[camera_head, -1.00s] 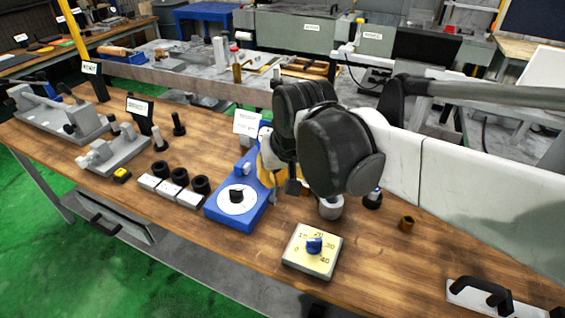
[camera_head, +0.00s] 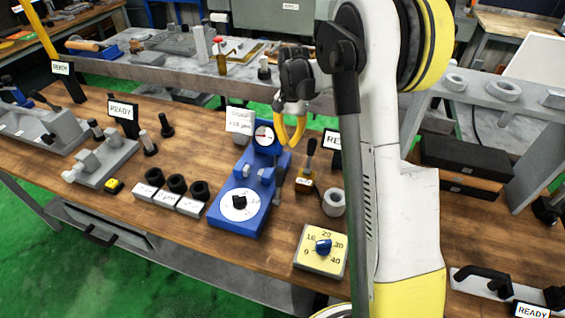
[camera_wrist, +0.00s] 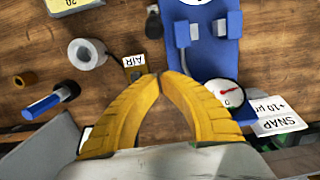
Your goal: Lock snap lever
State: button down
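The blue snap gauge (camera_head: 240,200) stands mid-table with a round dial (camera_head: 264,135), grey blocks and a white disc with a black knob. A slim grey lever with a dark end (camera_head: 278,186) stands at its right side. In the wrist view, this lever (camera_wrist: 153,22) is beside the blue base (camera_wrist: 208,55), and the SNAP +10 µm card (camera_wrist: 275,118) is by the dial. My gripper (camera_head: 291,147) hangs above the gauge's back right, apart from the lever. In the wrist view its yellow fingers (camera_wrist: 163,74) meet at the tips with nothing visible between them.
A black-handled lever (camera_head: 310,150) on a small AIR-labelled base stands close to the right of the gauge. A white-grey ring (camera_head: 334,203) and a yellow dial box (camera_head: 320,250) are nearby. Black rings on white blocks (camera_head: 176,184) stand left. Bare wood lies in front.

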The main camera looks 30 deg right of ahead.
aim_at(278, 186)
jog(key=shift+d+f, duration=0.15)
jog(key=shift+f, duration=0.05)
jog(key=f+b, duration=0.1)
jog(key=f, duration=0.2)
jog(key=f+b, duration=0.1)
jog(key=f, duration=0.2)
jog(key=f+b, duration=0.1)
jog(key=f, duration=0.3)
jog(key=shift+s+a, duration=0.3)
jog(key=shift+a, duration=0.05)
jog(key=s+a+r, duration=0.1)
jog(key=s+a+b, duration=0.1)
jog(key=shift+s+a+r, duration=0.3)
jog(key=shift+r, duration=0.1)
jog(key=shift+a+r, duration=0.1)
